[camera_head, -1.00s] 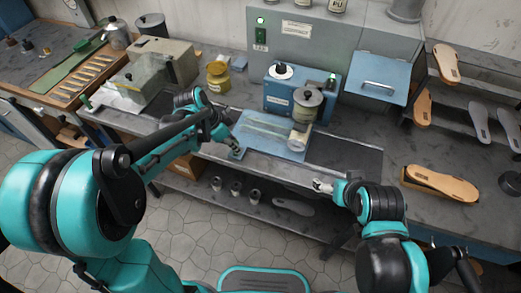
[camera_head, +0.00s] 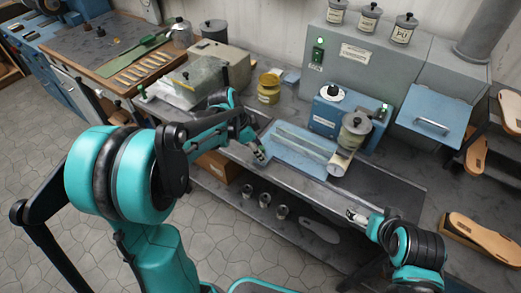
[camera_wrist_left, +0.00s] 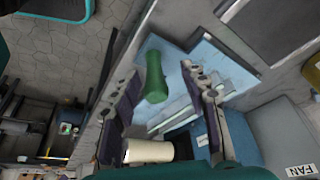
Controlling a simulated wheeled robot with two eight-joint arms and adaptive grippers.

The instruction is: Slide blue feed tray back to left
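The light blue feed tray (camera_head: 284,155) lies flat on the bench, in front of the blue machine (camera_head: 325,118) and its pale roller (camera_head: 338,164). My left gripper (camera_head: 260,157) is at the tray's left front corner. In the left wrist view its two fingers stand apart (camera_wrist_left: 165,95), with the tray (camera_wrist_left: 172,57) beyond them. A green cylinder (camera_wrist_left: 155,80) shows between the fingers, with gaps on both sides. Whether the fingertips touch the tray is unclear. My right gripper (camera_head: 357,214) is small, at the bench's front edge, right of the tray; its opening is unclear.
A dark flat plate (camera_head: 385,190) lies right of the tray. A yellow jar (camera_head: 268,90) and a grey machine (camera_head: 212,75) stand behind and left. Shoe soles (camera_head: 480,233) lie at the right. Several small cylinders (camera_head: 265,200) stand on the lower shelf.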

